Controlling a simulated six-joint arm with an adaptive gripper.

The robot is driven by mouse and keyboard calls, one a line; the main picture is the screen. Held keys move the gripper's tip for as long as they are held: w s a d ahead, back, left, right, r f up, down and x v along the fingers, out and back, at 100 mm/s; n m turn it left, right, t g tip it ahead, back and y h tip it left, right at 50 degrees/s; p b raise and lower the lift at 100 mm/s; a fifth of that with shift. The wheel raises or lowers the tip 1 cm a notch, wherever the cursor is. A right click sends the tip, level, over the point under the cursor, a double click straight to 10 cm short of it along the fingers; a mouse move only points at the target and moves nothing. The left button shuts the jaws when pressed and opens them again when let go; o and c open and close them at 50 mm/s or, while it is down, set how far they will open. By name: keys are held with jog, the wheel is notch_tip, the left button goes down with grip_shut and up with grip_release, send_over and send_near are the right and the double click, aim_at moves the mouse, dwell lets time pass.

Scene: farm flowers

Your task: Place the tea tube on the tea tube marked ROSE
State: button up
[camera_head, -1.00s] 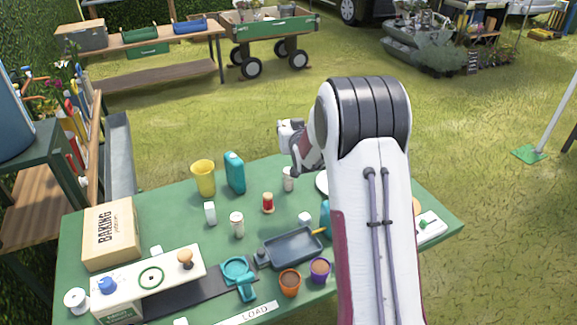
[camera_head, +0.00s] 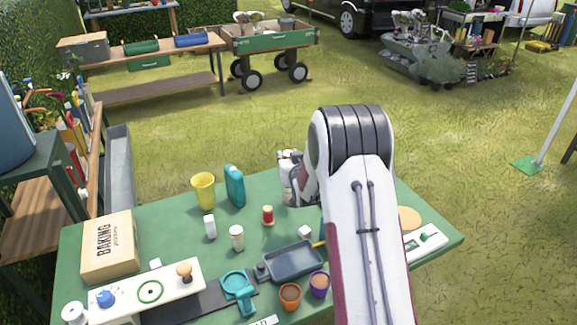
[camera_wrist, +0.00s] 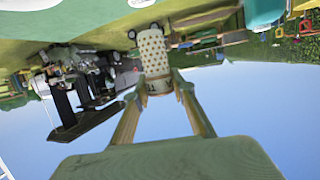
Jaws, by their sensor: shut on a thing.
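My gripper (camera_wrist: 160,84) is shut on a pale tea tube with gold dots (camera_wrist: 153,58), which sits between the two fingertips in the wrist view. In the head view my gripper (camera_head: 290,176) is at the back of the green table, right of the teal bottle, and mostly hides the held tube. Other small tubes stand upright on the table: a white one (camera_head: 210,226), another white one (camera_head: 237,237) and a red one with a pale top (camera_head: 268,215). Their labels are too small to read, so I cannot tell which is marked ROSE.
The green table (camera_head: 150,215) also holds a yellow cup (camera_head: 203,191), a teal bottle (camera_head: 235,186), a cardboard box (camera_head: 109,248), a grey tray (camera_head: 293,260), a teal mug (camera_head: 238,290), an orange pot (camera_head: 290,296) and a purple pot (camera_head: 319,284). My arm covers the table's right part.

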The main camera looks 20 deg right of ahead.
jog(key=shift+f, duration=1.75)
jog(key=shift+f, duration=0.2)
jog(key=o, duration=1.1)
jog(key=shift+r, duration=0.15)
jog(key=v, duration=1.2)
jog(key=shift+r, duration=0.1)
